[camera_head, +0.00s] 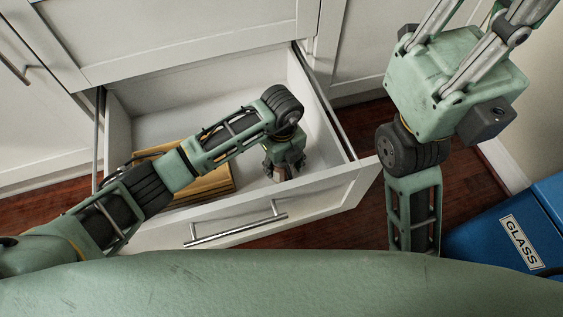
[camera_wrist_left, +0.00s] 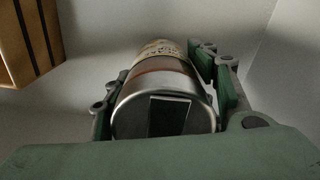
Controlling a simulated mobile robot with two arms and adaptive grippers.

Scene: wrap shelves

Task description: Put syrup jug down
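The syrup jug (camera_wrist_left: 163,85) lies between the fingers of my left gripper (camera_wrist_left: 168,72) in the left wrist view. It has a shiny metal end with a dark rectangle, a brown band and a pale label. The fingers sit close against both its sides. In the head view my left gripper (camera_head: 284,168) points down inside the open drawer (camera_head: 328,196), right of its middle. The jug is mostly hidden there, and I cannot tell whether it touches the drawer floor. My right arm stands at the right, but its fingers are not in view.
A slatted wooden organizer (camera_head: 210,187) lies in the left of the drawer, partly under my left arm; it also shows in the left wrist view (camera_wrist_left: 28,40). The drawer floor behind my gripper is clear. A blue GLASS bin (camera_head: 548,215) stands at the right.

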